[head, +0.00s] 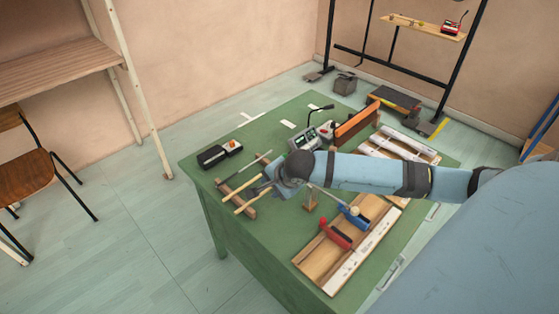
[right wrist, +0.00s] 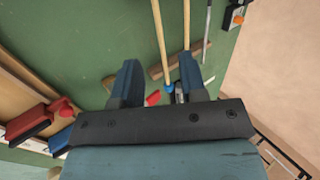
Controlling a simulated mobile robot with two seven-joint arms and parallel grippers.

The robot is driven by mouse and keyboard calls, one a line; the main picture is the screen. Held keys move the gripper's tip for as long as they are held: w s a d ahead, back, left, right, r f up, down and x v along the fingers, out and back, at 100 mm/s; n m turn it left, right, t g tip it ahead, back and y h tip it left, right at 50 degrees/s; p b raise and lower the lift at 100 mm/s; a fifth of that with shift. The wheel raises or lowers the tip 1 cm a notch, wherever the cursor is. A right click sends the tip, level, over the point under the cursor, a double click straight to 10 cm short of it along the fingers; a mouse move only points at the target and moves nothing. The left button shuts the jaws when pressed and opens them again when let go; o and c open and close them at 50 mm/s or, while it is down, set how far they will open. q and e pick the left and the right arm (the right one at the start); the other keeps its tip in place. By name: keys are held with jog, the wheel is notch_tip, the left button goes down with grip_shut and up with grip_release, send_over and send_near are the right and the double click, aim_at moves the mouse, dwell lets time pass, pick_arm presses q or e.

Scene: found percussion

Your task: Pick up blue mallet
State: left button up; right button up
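The blue mallet shows in the right wrist view as a blue head (right wrist: 170,88) at the lower end of a pale wooden handle (right wrist: 161,35). It lies across a wooden bar (right wrist: 163,70) on the green table. My right gripper (right wrist: 158,68) is open above it, with the blue head and lower handle seen between its fingers; no contact is visible. In the head view my right gripper (head: 264,188) is over the left part of the table and hides the mallet heads. A red piece (right wrist: 153,98) is beside the blue head. My left gripper is not in view.
A second pale handle (right wrist: 187,25) and a grey rod (right wrist: 207,30) lie to the right. A black box (head: 219,153) and a grey device (head: 304,138) stand farther back.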

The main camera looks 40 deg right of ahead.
aim_at(270, 188)
jog(key=shift+m, duration=0.3)
jog(key=shift+d+x, duration=0.2)
jog(key=shift+x, duration=2.05)
jog(key=shift+d+x, duration=0.15)
jog(key=shift+x, duration=2.15)
jog(key=shift+d+x, duration=0.2)
jog(key=shift+x, duration=2.05)
jog(key=shift+s+f, duration=0.15)
jog(key=shift+s, duration=0.1)
grip_shut()
